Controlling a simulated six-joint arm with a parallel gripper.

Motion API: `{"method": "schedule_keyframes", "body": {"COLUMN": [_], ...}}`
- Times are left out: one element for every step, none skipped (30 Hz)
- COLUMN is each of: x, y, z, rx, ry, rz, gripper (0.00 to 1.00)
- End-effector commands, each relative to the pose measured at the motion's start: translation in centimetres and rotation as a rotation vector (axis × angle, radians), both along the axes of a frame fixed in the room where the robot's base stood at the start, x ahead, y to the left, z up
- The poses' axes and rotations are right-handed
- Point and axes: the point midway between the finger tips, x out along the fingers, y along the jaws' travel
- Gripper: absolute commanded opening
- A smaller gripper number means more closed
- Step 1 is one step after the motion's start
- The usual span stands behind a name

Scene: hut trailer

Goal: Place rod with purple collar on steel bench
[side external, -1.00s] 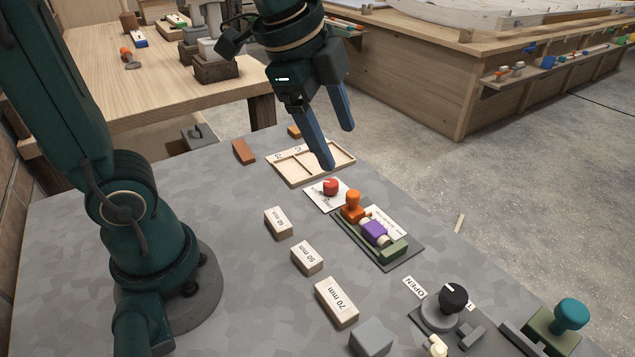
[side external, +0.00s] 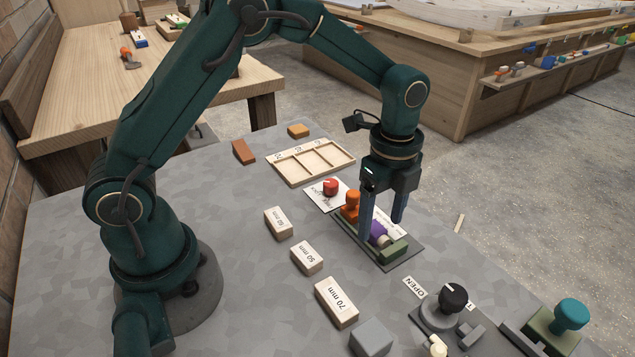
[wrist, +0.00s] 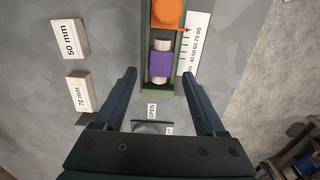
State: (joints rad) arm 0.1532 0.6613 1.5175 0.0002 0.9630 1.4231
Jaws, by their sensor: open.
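The rod with the purple collar (side external: 379,236) lies in a green holder (side external: 394,251) on a dark plate, beside an orange knob (side external: 350,203). In the wrist view the purple collar (wrist: 161,64) sits between pale rod ends, just beyond my fingertips and centred between them. My gripper (side external: 382,228) is open and points down above the holder, its fingers on either side of the rod in the side view. My gripper (wrist: 160,72) is empty. The steel bench (side external: 235,280) is the grey mottled top under everything; the near finger hides part of the rod.
Wooden blocks marked 50 mm (side external: 307,258) and 70 mm (side external: 337,302) stand left of the holder. A scale card (wrist: 195,45) lies beside it. A wooden tray (side external: 318,162) and a red knob (side external: 330,187) are behind. A black knob (side external: 453,298) stands in front.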

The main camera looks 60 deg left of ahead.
Motion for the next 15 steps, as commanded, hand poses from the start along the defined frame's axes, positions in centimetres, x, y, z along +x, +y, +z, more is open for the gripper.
{"method": "schedule_keyframes", "body": {"x": [-0.1,-0.1,-0.1,-0.1,0.0,0.0,0.0,0.0,0.0,0.0,0.0,0.0,0.0,0.0,0.0], "y": [0.0,0.0,0.0,0.0,0.0,0.0,0.0,0.0,0.0,0.0,0.0,0.0,0.0,0.0,0.0], "z": [-0.7,-1.0,-1.4,-1.6,-1.8,-1.9,-2.0,-2.1,-2.1,-2.1,-2.1,-2.1,-2.1,-2.1,-2.1], "rx": [0.001,0.001,0.001,0.001,0.000,0.000,0.000,0.000,0.000,0.000,0.000,0.000,0.000,0.000,0.000], "ry": [0.005,0.003,0.004,0.003,0.001,0.001,0.001,0.000,-0.001,-0.001,-0.001,-0.001,-0.001,-0.001,-0.001], "rz": [0.001,0.001,0.001,0.001,0.001,0.001,0.001,0.001,0.001,0.002,0.002,0.002,0.002,0.002,0.002], "gripper": [0.72,0.72,0.72,0.72,0.72,0.72,0.72,0.72,0.72,0.72,0.72,0.72,0.72,0.72,0.65]}}
